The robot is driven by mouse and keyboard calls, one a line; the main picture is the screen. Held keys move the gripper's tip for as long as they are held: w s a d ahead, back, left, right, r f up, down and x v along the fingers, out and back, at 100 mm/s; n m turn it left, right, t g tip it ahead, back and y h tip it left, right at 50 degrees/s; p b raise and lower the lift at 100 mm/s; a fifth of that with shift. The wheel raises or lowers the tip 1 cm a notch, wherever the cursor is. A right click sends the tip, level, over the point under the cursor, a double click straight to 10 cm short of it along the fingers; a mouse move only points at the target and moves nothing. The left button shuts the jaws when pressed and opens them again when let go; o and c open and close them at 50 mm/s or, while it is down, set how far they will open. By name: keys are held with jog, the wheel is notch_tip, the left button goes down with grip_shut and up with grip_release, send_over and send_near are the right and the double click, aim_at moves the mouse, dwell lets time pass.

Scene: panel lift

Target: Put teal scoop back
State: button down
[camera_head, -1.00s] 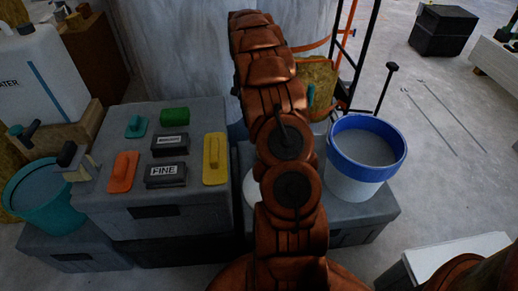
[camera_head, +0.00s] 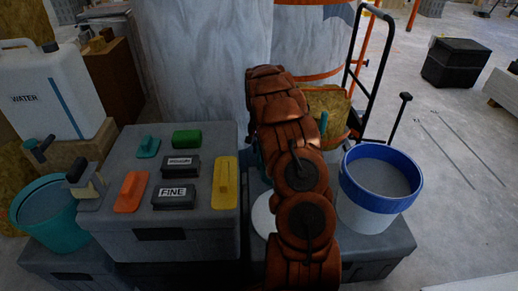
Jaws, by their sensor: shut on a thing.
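No teal scoop can be made out with certainty. A small upright teal piece (camera_head: 323,122) shows just right of my arm, and another teal patch (camera_head: 262,160) shows at the arm's left edge; I cannot tell what either belongs to. My copper-coloured arm reaches away from me and hides its own end, so my gripper and whatever it holds are out of sight. A teal float-like tool (camera_head: 148,147) lies on the grey box top (camera_head: 215,135) at the left. A teal bucket (camera_head: 45,213) stands at the far left.
The box also carries orange (camera_head: 131,191) and yellow (camera_head: 226,182) tools, a green block (camera_head: 187,139) and dark blocks labelled FINE (camera_head: 174,196) and MEDIUM (camera_head: 180,166). A blue-rimmed bucket (camera_head: 380,185) stands right of my arm, before a black hand-truck frame (camera_head: 372,65).

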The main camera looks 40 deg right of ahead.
jog(key=c, duration=1.1)
grip_release()
jog(key=shift+c, duration=0.2)
